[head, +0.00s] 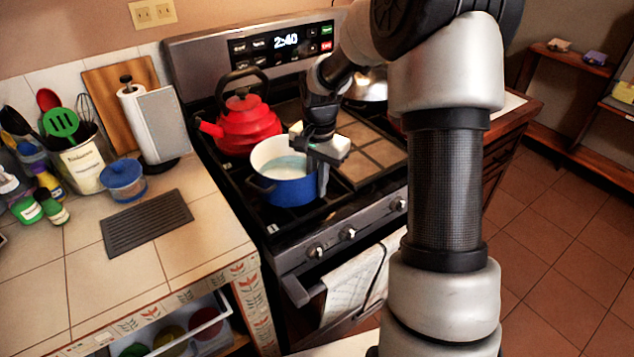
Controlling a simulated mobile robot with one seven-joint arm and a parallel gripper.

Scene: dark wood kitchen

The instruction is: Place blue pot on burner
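The blue pot (289,191) has a white inside and dark handles. It sits upright over the front left of the black stove top (247,215); from this view I cannot tell whether it rests fully on the burner, which it hides. My gripper (322,178) points down at the pot's right side, at its rim. One finger shows outside the pot wall. The other finger and the pot's right handle are hidden, so I cannot tell whether the fingers are closed on the pot.
A red kettle (247,127) stands on the burner behind the pot. A tiled griddle plate (372,152) covers the stove's middle. A silver lidded pan (368,86) stands at the back right.

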